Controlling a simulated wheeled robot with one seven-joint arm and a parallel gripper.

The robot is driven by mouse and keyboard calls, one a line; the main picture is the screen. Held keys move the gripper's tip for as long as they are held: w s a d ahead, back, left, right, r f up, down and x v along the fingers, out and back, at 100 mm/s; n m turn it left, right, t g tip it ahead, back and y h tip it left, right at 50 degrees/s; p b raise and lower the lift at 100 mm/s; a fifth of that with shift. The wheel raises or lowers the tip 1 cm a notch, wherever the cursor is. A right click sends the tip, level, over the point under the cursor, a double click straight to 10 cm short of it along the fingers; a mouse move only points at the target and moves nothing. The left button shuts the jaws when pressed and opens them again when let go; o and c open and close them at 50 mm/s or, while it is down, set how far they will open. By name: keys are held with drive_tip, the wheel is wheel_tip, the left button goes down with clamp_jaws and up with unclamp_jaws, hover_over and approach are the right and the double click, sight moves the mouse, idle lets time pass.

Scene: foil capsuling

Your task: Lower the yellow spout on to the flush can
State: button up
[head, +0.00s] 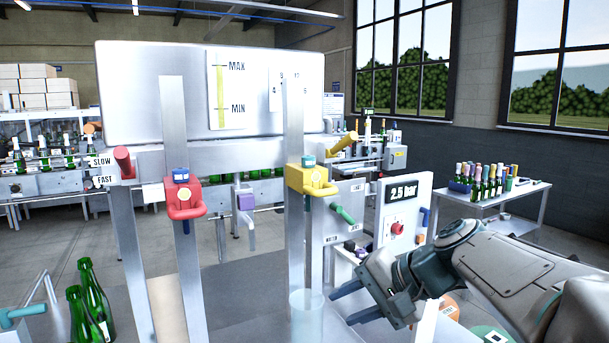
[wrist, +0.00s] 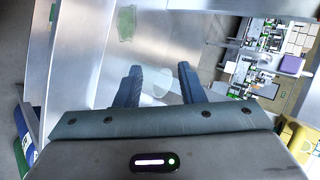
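The yellow spout (head: 308,180), with a teal cap and a yellow lever, sits high on a grey upright post in the head view. A clear, pale blue cylinder (head: 307,318), which seems to be the flush can, stands below it near the bottom edge. A faint round clear shape (wrist: 156,88) between my fingers in the wrist view may be the same can. My gripper (head: 341,307) is to the right of the cylinder and well below the spout. Its two fingers also show apart in the wrist view (wrist: 159,68), with nothing seen gripped between them.
A red spout (head: 184,195) is on another post to the left. A green handle (head: 343,213) and a pressure panel (head: 404,194) are right of the yellow spout. Green bottles (head: 90,300) stand at lower left. A bottle table (head: 495,205) is at back right.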

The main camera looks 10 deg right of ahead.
sight(330, 192)
drive_tip(key=w+d+r+m+t+y+p, duration=0.1)
drive_tip(key=w+d+r+t, duration=0.25)
drive_tip(key=r, duration=0.55)
drive_tip(key=w+d+r+m+t+y+p, duration=0.15)
drive_tip(key=d+r, duration=0.25)
drive_tip(key=r, duration=0.4)
drive_tip(key=shift+m+t, duration=0.25)
drive_tip(key=shift+t, duration=0.05)
drive_tip(key=p+x, duration=0.3)
drive_tip(key=x, duration=1)
drive_tip(key=shift+w+r, duration=0.1)
drive_tip(key=shift+w, duration=0.25)
clamp_jaws()
